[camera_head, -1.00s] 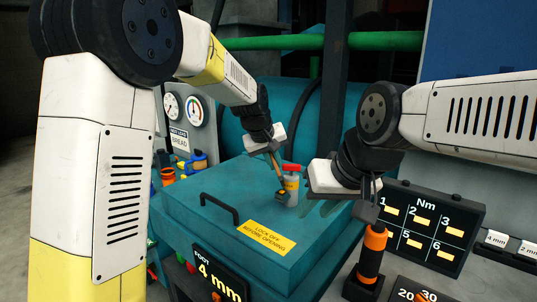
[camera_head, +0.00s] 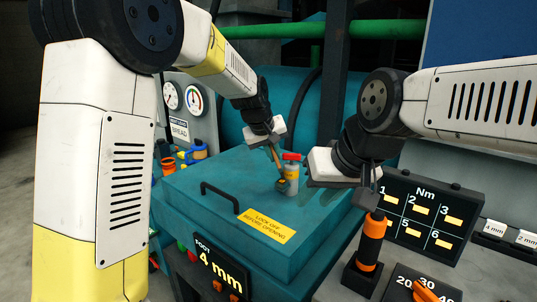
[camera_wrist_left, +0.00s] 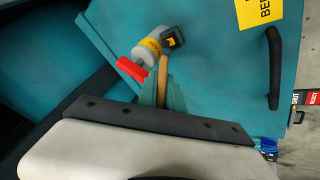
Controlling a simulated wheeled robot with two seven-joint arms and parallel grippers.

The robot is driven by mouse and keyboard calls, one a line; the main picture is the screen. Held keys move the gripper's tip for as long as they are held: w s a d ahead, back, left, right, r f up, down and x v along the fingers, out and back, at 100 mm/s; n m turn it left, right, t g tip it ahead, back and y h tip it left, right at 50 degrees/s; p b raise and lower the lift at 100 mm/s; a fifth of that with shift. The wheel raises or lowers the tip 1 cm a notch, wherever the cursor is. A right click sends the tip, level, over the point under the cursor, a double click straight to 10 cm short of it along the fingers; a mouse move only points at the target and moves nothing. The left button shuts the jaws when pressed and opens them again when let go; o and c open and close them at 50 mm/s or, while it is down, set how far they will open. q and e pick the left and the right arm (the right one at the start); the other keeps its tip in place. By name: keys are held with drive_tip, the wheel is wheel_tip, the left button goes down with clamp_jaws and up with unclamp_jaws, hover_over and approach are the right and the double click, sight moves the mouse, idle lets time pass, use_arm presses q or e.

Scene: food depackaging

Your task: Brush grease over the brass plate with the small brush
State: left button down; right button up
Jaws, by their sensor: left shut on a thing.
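My left gripper (camera_head: 272,148) is shut on the wooden handle of a small brush (camera_head: 277,160); in the left wrist view the handle (camera_wrist_left: 163,75) runs out from between the teal fingers. The dark brush head with a yellow mark (camera_wrist_left: 173,38) is at the side of a grey, yellow-banded container with a red top (camera_head: 291,172). I cannot tell whether they touch. The container stands on the teal lid. I cannot make out a brass plate.
The teal lid (camera_head: 190,190) carries a black handle (camera_head: 220,192) and a yellow warning label (camera_head: 267,226). An orange-and-black tool (camera_head: 371,238) stands in a black holder at the right. A numbered Nm panel (camera_head: 421,215) is behind it. Gauges (camera_head: 194,99) stand at the back left.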

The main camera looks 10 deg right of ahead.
use_arm(q)
drive_tip(key=shift+f, duration=0.55)
idle(0.7)
drive_tip(key=shift+r, duration=3.55)
